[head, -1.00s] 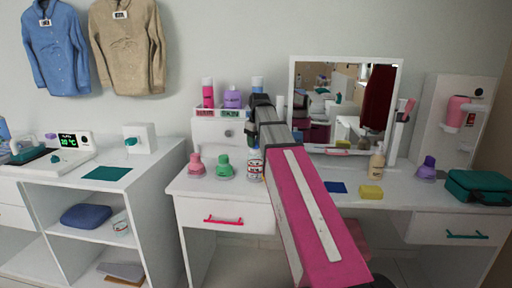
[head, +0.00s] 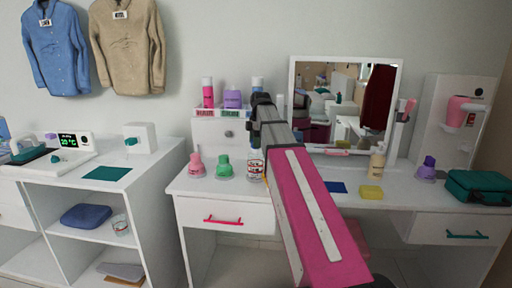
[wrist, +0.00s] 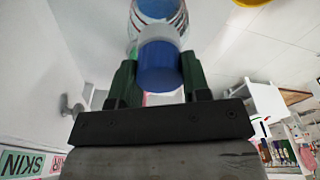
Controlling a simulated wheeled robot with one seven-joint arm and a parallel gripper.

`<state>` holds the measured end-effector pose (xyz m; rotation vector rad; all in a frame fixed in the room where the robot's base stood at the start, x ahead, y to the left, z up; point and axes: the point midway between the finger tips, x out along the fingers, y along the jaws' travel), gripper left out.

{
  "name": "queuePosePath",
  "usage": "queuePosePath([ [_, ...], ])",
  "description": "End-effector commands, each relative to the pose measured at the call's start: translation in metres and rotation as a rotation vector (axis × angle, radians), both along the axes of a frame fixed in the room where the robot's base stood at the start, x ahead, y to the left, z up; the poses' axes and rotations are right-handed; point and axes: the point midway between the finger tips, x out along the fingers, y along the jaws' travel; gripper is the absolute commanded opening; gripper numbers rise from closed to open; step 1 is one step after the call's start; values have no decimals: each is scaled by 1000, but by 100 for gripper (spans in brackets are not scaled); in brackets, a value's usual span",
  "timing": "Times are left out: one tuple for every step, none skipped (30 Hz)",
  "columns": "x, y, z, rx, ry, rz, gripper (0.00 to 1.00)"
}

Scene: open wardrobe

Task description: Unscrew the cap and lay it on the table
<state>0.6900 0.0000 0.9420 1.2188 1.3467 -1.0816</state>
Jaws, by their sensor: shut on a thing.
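My gripper (wrist: 158,80) has dark green fingers on either side of a blue cap (wrist: 160,68) in the wrist view. It is shut on the cap. Just beyond the cap are a pale collar and a clear bottle with red stripes (wrist: 133,24); I cannot tell whether the cap still touches it. In the head view a small bottle with a red and white label (head: 256,168) stands upright on the white table (head: 310,187), beside my arm. My gripper's fingers and the cap are hidden there behind my arm.
A pink bottle (head: 196,166) and a green bottle (head: 224,167) stand left of the labelled bottle. A mirror (head: 292,90) and shelf unit (head: 207,127) stand behind.

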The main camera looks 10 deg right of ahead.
Motion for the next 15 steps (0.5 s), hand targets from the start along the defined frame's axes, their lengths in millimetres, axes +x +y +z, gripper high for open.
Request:
queuePosePath([
  [0, 0, 0, 1, 0, 27, 0],
  [0, 0, 0, 1, 0, 35, 0],
  [0, 0, 0, 1, -1, 43, 0],
  [0, 0, 0, 1, 0, 45, 0],
  [0, 0, 0, 1, 0, 46, 0],
  [0, 0, 0, 0, -1, 45, 0],
  [0, 0, 0, 0, -1, 45, 0],
  [0, 0, 0, 0, -1, 45, 0],
  [0, 0, 0, 0, -1, 44, 36],
  [0, 0, 0, 0, -1, 44, 26],
  [0, 0, 0, 0, -1, 44, 16],
  [0, 0, 0, 0, -1, 43, 5],
  [0, 0, 0, 0, -1, 43, 5],
  [0, 0, 0, 0, -1, 43, 5],
  [0, 0, 0, 0, -1, 48, 5],
])
